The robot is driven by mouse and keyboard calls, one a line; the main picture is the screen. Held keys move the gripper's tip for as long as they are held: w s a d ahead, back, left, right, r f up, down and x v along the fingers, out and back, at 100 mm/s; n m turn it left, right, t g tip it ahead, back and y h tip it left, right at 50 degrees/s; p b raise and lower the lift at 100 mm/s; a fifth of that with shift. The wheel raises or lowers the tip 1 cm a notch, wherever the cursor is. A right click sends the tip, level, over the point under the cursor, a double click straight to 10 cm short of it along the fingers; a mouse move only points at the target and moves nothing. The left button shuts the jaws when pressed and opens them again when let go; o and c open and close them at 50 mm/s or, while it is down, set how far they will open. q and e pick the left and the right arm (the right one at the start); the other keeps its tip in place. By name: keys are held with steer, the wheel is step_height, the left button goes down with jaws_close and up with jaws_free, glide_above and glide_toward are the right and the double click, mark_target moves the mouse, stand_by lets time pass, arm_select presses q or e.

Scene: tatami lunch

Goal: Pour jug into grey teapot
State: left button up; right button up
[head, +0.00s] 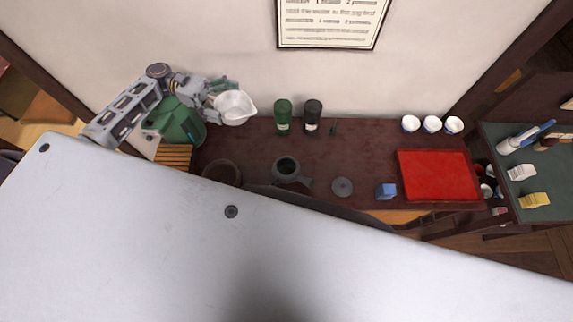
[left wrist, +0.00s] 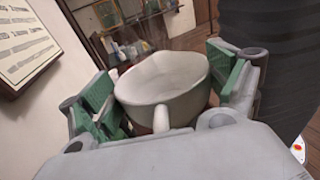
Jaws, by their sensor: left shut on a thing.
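The jug (head: 235,107) is a white, open vessel with a pouring lip. My left gripper (head: 222,97) is shut on it and holds it at the back left of the dark table. In the left wrist view the jug (left wrist: 165,80) sits between the green finger pads, its handle toward the camera; what it contains cannot be made out. The grey teapot (head: 289,178) stands in the middle of the table, to the right of and nearer than the jug. Its top is open and dark green inside. A grey round lid (head: 342,187) lies to its right. My right gripper is not in view.
A green canister (head: 283,116) and a black canister (head: 312,115) stand at the back. A brown round bowl (head: 222,172) is left of the teapot. A blue block (head: 386,191), a red tray (head: 437,175) and white cups (head: 432,124) are at the right. A large green vessel (head: 178,122) is beside my left arm.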

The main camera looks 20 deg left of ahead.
arm_select(q)
steer(key=d+f+y+b, duration=0.3)
steer(key=f, duration=0.7)
steer(key=d+f+y+b, duration=0.3)
steer(key=d+f, duration=0.1)
steer(key=f, duration=0.6)
steer(key=shift+s+d+f+b, duration=0.15)
steer(key=shift+s+f+b, duration=0.1)
steer(key=shift+s+b, duration=0.1)
steer(key=shift+d, duration=0.1)
steer(key=shift+d+r, duration=0.1)
steer(key=shift+d, duration=0.15)
steer(key=shift+s+d+y, duration=0.1)
steer(key=shift+d+y, duration=0.1)
steer(key=shift+y, duration=0.1)
steer(key=shift+s+d+r+t+y, duration=0.1)
steer(key=shift+d+r+t+y, duration=0.2)
steer(key=shift+d+r+y, duration=0.5)
